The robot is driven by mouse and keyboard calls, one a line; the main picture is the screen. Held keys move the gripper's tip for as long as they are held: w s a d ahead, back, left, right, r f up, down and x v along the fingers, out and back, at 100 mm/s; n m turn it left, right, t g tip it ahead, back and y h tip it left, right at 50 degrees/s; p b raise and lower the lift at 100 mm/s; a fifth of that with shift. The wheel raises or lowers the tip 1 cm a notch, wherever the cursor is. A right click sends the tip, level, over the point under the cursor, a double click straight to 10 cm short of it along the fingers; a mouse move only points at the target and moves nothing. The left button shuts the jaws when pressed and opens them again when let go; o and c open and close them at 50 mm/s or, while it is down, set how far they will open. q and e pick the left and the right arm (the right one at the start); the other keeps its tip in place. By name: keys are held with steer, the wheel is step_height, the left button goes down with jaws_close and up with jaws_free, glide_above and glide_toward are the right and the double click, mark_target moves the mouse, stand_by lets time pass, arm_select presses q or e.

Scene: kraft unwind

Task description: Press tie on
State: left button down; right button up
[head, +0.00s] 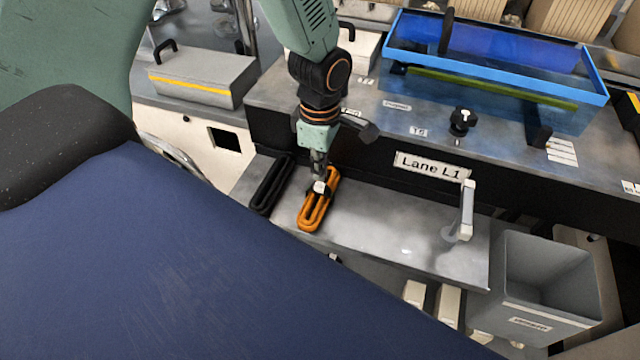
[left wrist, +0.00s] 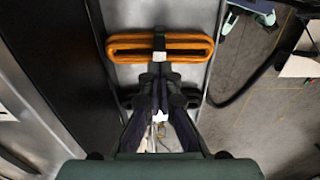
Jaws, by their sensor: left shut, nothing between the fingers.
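An orange coiled cord (head: 310,216) lies on the metal shelf (head: 372,228) below the Lane L1 label. A dark tie with a pale tab (head: 319,187) crosses the middle of the coil. In the left wrist view the orange coil (left wrist: 185,48) lies crosswise, with the black tie (left wrist: 159,42) and its pale tab at the middle. My left gripper (head: 319,172) is shut and empty, pointing down at the tie. In the left wrist view its fingertips (left wrist: 160,70) are just short of the pale tab; I cannot tell whether they touch. My right gripper is not in view.
A black coil (head: 270,184) lies left of the orange one. A grey post (head: 466,212) stands at the shelf's right end, with a grey bin (head: 545,285) beyond it. A blue tray (head: 480,70) and a black knob (head: 462,121) are on the upper counter. The shelf between coil and post is clear.

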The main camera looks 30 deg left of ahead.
mark_target(320, 185)
arm_select(q)
steer(key=shift+r+p, duration=1.85)
steer(key=shift+r, duration=0.35)
steer(key=shift+w+f, duration=0.1)
steer(key=shift+f, duration=0.05)
